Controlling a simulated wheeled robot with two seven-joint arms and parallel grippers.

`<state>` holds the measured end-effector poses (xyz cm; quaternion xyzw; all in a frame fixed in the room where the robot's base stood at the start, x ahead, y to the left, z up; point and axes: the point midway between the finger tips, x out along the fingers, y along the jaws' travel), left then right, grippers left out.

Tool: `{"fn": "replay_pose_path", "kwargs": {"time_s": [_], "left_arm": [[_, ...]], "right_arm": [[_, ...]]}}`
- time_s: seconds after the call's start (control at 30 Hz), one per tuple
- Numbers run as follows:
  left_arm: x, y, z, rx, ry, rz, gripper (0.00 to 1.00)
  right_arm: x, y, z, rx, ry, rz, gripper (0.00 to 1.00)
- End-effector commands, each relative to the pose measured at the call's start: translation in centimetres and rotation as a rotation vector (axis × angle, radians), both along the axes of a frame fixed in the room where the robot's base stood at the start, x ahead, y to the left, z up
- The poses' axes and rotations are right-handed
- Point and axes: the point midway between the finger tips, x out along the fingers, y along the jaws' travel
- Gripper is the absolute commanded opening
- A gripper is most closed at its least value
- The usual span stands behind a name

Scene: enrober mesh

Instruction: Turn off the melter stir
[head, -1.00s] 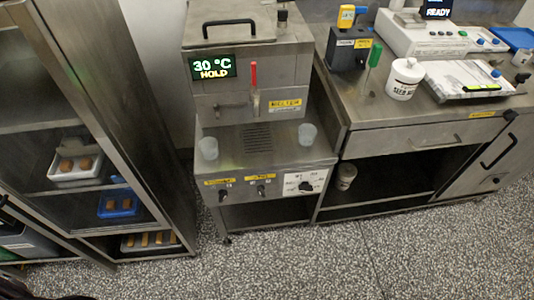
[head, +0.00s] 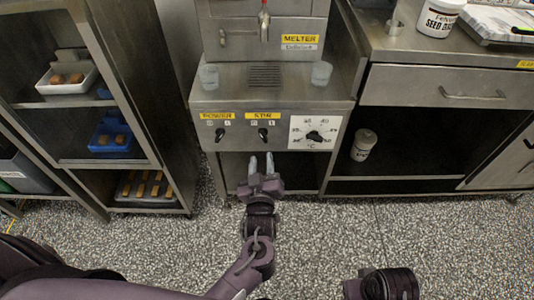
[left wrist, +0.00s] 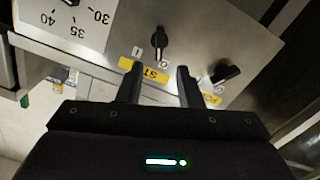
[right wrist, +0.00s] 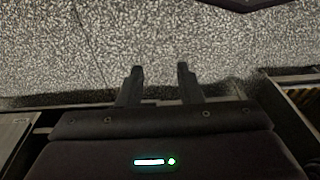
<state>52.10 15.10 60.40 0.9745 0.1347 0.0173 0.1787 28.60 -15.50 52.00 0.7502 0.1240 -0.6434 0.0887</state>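The melter (head: 275,88) has a front panel with a black STIR knob (head: 263,133) below a yellow label, between the POWER knob (head: 220,134) and the temperature dial (head: 315,136). My left gripper (head: 261,163) is open and empty, just below and in front of the STIR knob. In the left wrist view, the STIR knob (left wrist: 160,40) is beyond the gap between the open fingers (left wrist: 160,76), apart from them, its bar roughly upright in the picture. A finger partly covers the STIR label (left wrist: 150,73). My right gripper (right wrist: 160,73) is open and empty, facing the speckled floor.
The POWER knob also shows close to the left fingers in the left wrist view (left wrist: 224,73). Two clear cups (head: 208,76) (head: 321,73) stand on the melter's ledge. A shelf rack (head: 130,100) with trays is at left, a steel counter (head: 440,90) at right.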

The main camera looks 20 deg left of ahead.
Motion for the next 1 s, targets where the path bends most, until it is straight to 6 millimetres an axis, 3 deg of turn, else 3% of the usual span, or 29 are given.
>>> {"fn": "replay_pose_path", "kwargs": {"time_s": [0.17, 0.6, 0.93, 1.0], "left_arm": [[1.2, 0.4, 0.7, -0.008, -0.024, 0.010, 0.33], [7.1, 2.1, 0.6, -0.007, -0.021, 0.008, 0.33], [7.6, 2.3, 0.6, -0.007, -0.018, 0.008, 0.33], [7.6, 2.3, 0.6, -0.007, -0.018, 0.008, 0.26]], "right_arm": [[0.0, 0.2, 0.4, 0.004, -0.008, 0.005, 0.33], [0.5, 1.2, -0.1, 0.033, -0.065, 0.025, 0.33], [0.6, 1.3, 0.0, 0.036, -0.071, 0.027, 0.33], [0.6, 1.3, 0.0, 0.036, -0.071, 0.027, 0.33]]}}
